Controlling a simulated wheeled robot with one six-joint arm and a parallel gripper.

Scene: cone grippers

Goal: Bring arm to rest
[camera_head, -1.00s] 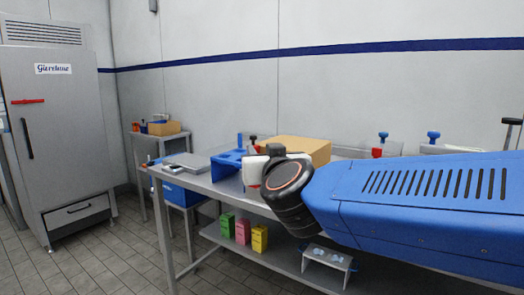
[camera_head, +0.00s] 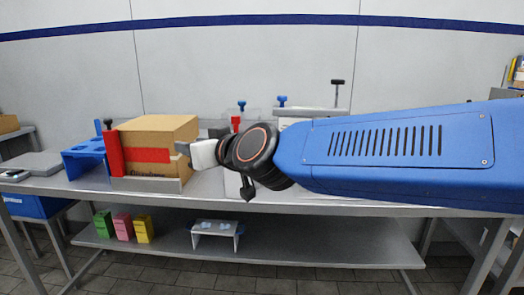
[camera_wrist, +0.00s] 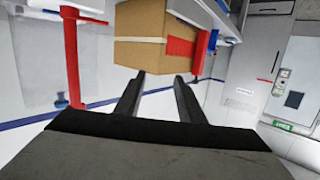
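My arm (camera_head: 390,148) stretches in from the right of the head view, blue with dark vents, above the table. Its black wrist joint and white end point left, toward the cardboard box. My gripper (camera_wrist: 158,80) shows in the wrist view as two dark fingers set apart with nothing between them. It is open and empty. The cardboard box (camera_wrist: 143,22) appears beyond the fingertips; no contact shows. In the head view the fingertips are small and partly hidden by the wrist.
The cardboard box (camera_head: 172,132) stands on the grey table (camera_head: 330,207) beside a red clamp (camera_head: 115,153) and a blue stand (camera_head: 86,157). More red and blue handled clamps (camera_head: 282,101) stand behind my arm. Green, pink and yellow boxes (camera_head: 123,228) and a small white stand (camera_head: 217,229) occupy the lower shelf.

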